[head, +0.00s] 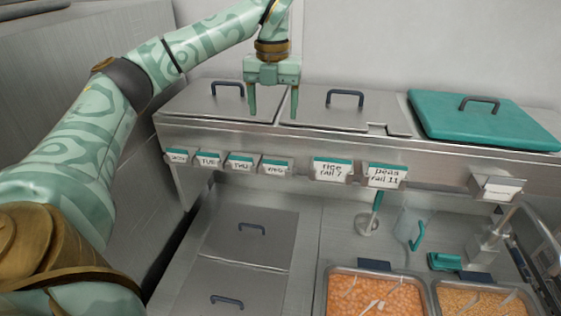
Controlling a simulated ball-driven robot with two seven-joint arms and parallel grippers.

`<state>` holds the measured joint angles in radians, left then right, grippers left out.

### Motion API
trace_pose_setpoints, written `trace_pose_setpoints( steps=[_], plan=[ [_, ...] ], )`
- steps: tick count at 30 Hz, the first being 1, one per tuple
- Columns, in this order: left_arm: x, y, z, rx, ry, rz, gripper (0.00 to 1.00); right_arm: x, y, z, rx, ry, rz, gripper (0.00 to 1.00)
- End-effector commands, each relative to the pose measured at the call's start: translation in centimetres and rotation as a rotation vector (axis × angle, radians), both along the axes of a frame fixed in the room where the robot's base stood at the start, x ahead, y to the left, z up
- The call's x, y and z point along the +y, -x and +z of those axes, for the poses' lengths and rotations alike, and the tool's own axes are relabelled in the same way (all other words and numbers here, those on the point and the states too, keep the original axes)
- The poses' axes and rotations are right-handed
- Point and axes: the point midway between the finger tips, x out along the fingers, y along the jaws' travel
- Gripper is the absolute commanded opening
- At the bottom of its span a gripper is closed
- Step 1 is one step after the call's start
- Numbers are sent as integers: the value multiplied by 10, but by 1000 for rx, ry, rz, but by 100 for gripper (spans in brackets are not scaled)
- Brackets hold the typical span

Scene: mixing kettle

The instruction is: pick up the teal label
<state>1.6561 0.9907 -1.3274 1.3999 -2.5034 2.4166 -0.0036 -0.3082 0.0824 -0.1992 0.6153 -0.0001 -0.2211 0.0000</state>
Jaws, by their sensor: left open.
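Several white labels with teal top edges sit in holders along the front of the steel counter. They include the small labels "TUE" (208,160) and "THU" (240,162), and the larger "rice rail 7" (332,170) and "peas rail 11" (386,177). I cannot tell which one is the teal label of the task. My left gripper (273,113) is open and empty, fingers pointing down, over the steel lids behind the label row. It appears apart from the labels. My right gripper is not in view.
Steel lids with dark handles (213,101) and a teal lid (482,119) cover the raised counter. Below are two closed steel lids (248,236), pans of orange food (370,296) and yellowish food (486,301), and a clear jug with a teal handle (417,236).

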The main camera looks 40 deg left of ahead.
Motion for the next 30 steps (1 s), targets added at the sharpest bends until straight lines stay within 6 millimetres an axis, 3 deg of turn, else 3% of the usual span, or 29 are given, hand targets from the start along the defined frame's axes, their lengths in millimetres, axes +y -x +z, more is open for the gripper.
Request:
trace_pose_setpoints(
  steps=[3,9,15,24,30],
  plan=[
    [0,1,-36,6,1,-1,71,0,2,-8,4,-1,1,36],
    [0,0,-73,3,1,-2,71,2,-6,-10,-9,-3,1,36],
    [-1,0,-88,1,2,-3,71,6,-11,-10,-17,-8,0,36],
    [-4,1,-131,2,3,-2,71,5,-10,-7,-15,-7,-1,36],
    [-4,0,-134,-1,3,-1,71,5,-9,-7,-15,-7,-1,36]
  ],
)
